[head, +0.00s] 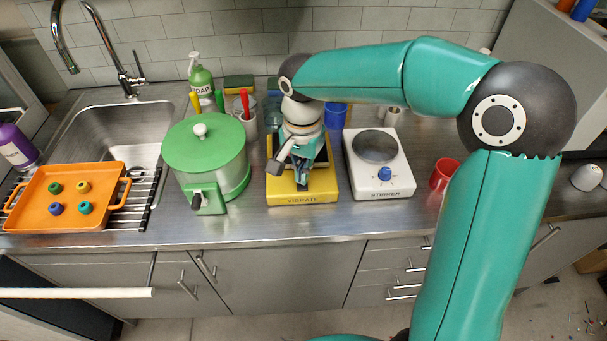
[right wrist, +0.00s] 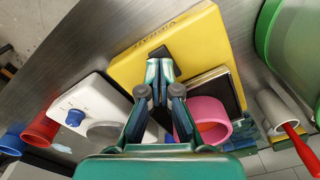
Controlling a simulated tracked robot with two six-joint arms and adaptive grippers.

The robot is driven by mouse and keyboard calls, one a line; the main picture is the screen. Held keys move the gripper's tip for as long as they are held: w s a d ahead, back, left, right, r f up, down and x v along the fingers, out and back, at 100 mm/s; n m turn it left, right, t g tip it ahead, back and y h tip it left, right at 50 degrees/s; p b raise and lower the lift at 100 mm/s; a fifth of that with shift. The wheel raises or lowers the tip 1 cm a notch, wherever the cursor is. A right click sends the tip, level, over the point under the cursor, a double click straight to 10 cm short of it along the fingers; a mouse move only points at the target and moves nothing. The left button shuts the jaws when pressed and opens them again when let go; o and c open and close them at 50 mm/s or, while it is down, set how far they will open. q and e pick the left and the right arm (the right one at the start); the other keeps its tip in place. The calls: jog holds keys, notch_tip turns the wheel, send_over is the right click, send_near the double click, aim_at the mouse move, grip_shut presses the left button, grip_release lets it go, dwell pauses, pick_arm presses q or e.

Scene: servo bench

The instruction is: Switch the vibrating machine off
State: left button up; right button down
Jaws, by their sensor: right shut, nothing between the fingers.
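The vibrating machine is a yellow box (head: 327,192) lettered VIBRATE on its front, on the steel counter; it also shows in the right wrist view (right wrist: 200,48). My right gripper (head: 302,184) is shut and empty, pointing down over the front part of the box. In the right wrist view its fingertips (right wrist: 160,68) meet right at a black part (right wrist: 158,51) on the yellow top, near the lettering. The fingers hide most of this part, so I cannot tell its position or whether they touch it. A dark square plate (right wrist: 218,90) is on the box. My left gripper is out of view.
A green lidded pot (head: 205,150) stands left of the box. A white stirrer (head: 378,170) with a blue knob stands right, with a red cup (head: 445,173) beyond. A pink ring-shaped thing (right wrist: 208,117) is close to my right fingers. An orange tray (head: 100,180) is far left.

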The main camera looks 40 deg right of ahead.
aim_at(302, 186)
jog(key=shift+r+p, duration=1.7)
jog(key=shift+r, duration=0.75)
